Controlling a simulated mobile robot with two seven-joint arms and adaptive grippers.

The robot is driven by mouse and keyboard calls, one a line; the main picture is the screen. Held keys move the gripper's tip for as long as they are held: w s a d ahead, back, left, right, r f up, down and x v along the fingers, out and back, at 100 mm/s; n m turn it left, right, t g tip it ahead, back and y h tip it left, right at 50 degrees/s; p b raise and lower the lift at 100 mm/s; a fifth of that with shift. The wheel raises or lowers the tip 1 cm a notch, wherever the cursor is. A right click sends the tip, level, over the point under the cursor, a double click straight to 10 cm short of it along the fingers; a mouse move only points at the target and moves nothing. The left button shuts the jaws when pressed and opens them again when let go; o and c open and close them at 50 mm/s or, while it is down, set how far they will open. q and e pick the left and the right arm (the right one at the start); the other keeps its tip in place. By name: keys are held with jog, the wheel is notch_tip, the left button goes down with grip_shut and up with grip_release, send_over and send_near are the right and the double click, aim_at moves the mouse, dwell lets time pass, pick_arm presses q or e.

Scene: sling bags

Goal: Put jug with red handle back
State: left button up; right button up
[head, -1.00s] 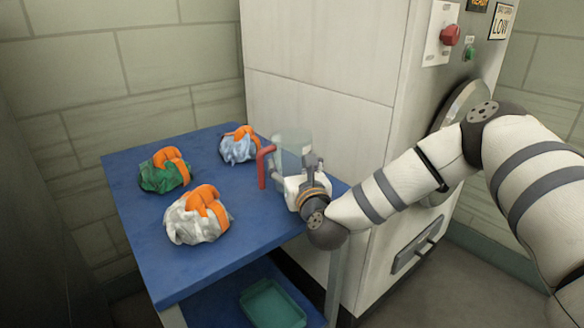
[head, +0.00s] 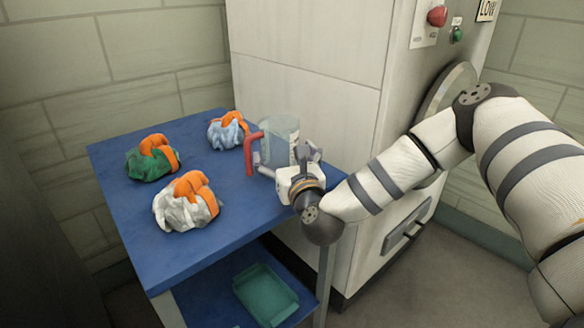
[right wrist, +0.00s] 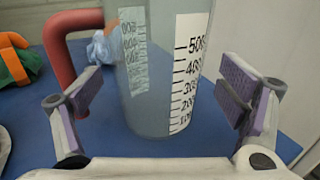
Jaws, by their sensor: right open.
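The clear jug (head: 281,140) with a red handle (head: 250,150) stands upright on the blue table (head: 235,200), near its back right edge. Its handle points left in the head view. In the right wrist view the jug (right wrist: 160,60) shows measuring marks, with the red handle (right wrist: 62,50) at the left. My right gripper (head: 285,160) is open in front of the jug. In the right wrist view its fingers (right wrist: 155,95) are spread on either side of the jug, with a gap visible at each side. My left gripper is not in view.
Three bags with orange straps sit on the table: green (head: 150,162), white (head: 182,210) and pale blue (head: 222,133). A teal tray (head: 290,298) lies on the lower shelf. A tall pale cabinet (head: 300,60) stands close behind the jug.

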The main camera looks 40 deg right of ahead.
jog(key=v, duration=0.9)
jog(key=shift+s, duration=0.2)
jog(key=shift+a, duration=0.1)
